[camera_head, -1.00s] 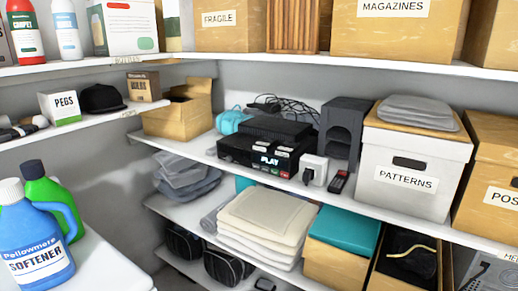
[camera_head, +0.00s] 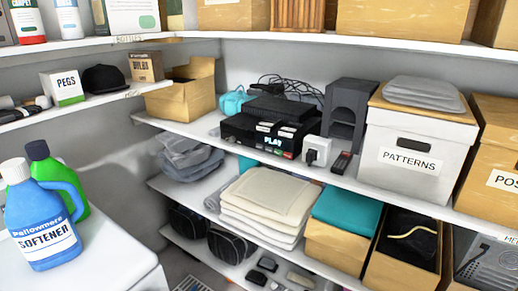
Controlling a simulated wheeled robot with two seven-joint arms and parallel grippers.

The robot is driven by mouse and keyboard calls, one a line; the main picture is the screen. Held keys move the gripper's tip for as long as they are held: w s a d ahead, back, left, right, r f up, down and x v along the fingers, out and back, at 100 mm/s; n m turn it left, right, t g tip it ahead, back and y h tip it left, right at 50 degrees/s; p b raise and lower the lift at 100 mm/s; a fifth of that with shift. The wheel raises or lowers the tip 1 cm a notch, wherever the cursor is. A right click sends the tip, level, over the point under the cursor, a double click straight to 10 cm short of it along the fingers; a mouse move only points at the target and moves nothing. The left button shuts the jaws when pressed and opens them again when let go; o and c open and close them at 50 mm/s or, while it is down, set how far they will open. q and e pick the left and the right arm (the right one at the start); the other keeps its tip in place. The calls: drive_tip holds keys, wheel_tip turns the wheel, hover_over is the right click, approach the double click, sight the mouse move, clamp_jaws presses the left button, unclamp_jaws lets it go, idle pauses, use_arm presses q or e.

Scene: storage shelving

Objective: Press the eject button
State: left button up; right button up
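A black player (camera_head: 262,136) sits on the middle shelf of the back shelving, with a lit "PLAY" display (camera_head: 269,142) on its front. Small buttons, some coloured, show along its front; which one is the eject button is too small to tell. A second dark flat box (camera_head: 281,107) rests on top of it. Neither of my grippers is in view.
A white plug adapter (camera_head: 317,151) and a dark remote (camera_head: 342,162) lie right of the player, near the shelf edge. A white "PATTERNS" box (camera_head: 408,160) and a dark stand (camera_head: 349,108) are further right. A cardboard box (camera_head: 185,97) is left. Softener bottles (camera_head: 43,225) stand in the left foreground.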

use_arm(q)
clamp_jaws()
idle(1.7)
